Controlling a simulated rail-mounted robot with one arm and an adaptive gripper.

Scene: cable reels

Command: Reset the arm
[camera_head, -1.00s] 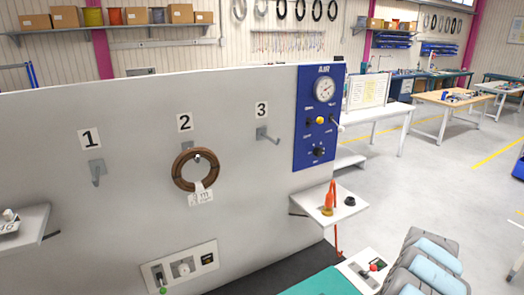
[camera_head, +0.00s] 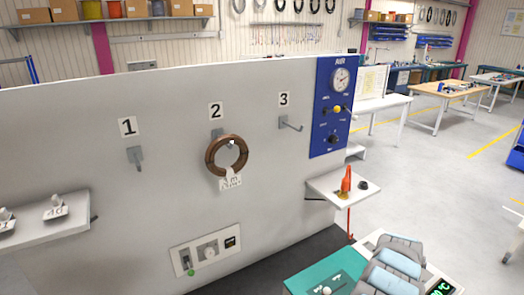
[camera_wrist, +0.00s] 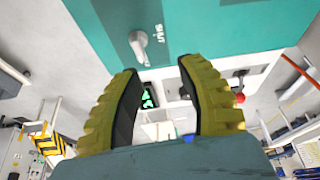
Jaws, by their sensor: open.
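My gripper (camera_wrist: 158,90) shows in the wrist view as two yellow ribbed fingers with dark inner pads. They stand apart, with nothing between them. Beyond the fingertips is a teal panel (camera_wrist: 225,25) with a light-coloured knob (camera_wrist: 139,42). In the head view, a segment of my arm (camera_head: 395,265), grey with pale blue pads, shows at the bottom right, folded low near the teal surface. The fingers cannot be made out in that view. A brown cable coil (camera_head: 210,160) with a paper tag (camera_head: 231,182) hangs on the hook under number 2.
Hooks 1 (camera_head: 135,157) and 3 (camera_head: 291,123) on the grey wall panel are empty. A blue air panel (camera_head: 332,110) is at its right edge. A small shelf (camera_head: 335,190) holds an orange tool (camera_head: 346,182). Another shelf (camera_head: 75,218) is at left. Open floor (camera_head: 450,190) lies to the right.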

